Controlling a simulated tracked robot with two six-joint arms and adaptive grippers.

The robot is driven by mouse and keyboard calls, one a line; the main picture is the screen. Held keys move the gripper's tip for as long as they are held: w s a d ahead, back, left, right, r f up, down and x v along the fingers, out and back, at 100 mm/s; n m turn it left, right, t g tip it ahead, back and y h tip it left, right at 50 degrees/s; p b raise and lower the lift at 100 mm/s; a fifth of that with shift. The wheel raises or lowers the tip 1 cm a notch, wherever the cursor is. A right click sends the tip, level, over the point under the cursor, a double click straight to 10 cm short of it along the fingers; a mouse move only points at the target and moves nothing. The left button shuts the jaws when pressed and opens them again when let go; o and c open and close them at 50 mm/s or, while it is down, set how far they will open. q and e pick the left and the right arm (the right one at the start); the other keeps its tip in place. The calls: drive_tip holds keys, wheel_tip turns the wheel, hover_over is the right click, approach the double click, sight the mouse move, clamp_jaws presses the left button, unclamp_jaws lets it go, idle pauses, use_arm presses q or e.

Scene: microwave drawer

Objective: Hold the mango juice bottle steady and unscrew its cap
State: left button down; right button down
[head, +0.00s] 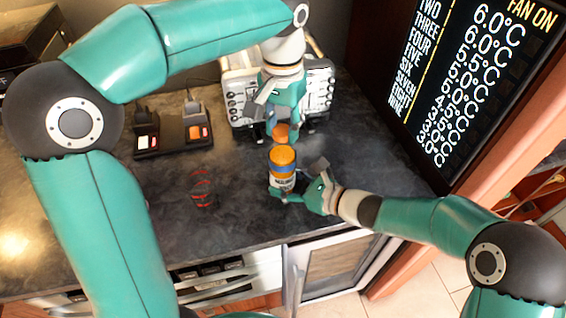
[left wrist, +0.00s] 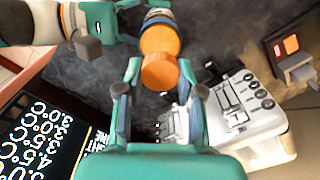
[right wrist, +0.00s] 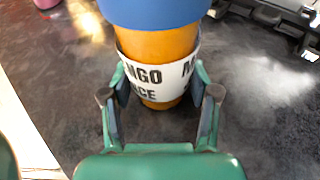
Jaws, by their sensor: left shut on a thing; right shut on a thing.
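The mango juice bottle (head: 283,182) stands on the dark counter, with an orange top, a blue band and a white label. My right gripper (head: 289,197) is shut around its lower part; the right wrist view shows the fingers on either side of the label (right wrist: 158,75). My left gripper (head: 280,128) is above the bottle, pointing down, shut on the orange cap (head: 281,133). In the left wrist view the cap (left wrist: 159,72) sits between the fingertips, overlapping the bottle top (left wrist: 160,40).
A white appliance (head: 318,90) stands behind my left gripper. A black holder (head: 173,134) with small devices is to its left. A red-striped glass (head: 202,188) stands left of the bottle. A dark display board (head: 470,80) rises at the right. The counter's front edge is close.

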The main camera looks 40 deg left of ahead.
use_arm(q)
drive_tip(key=n, duration=0.5)
drive_tip(key=shift+n, duration=0.3)
drive_tip(key=n, duration=0.5)
drive_tip(key=shift+r, duration=0.2)
idle(0.4)
drive_tip(key=c, duration=0.8)
unclamp_jaws()
drive_tip(key=shift+r, duration=2.45)
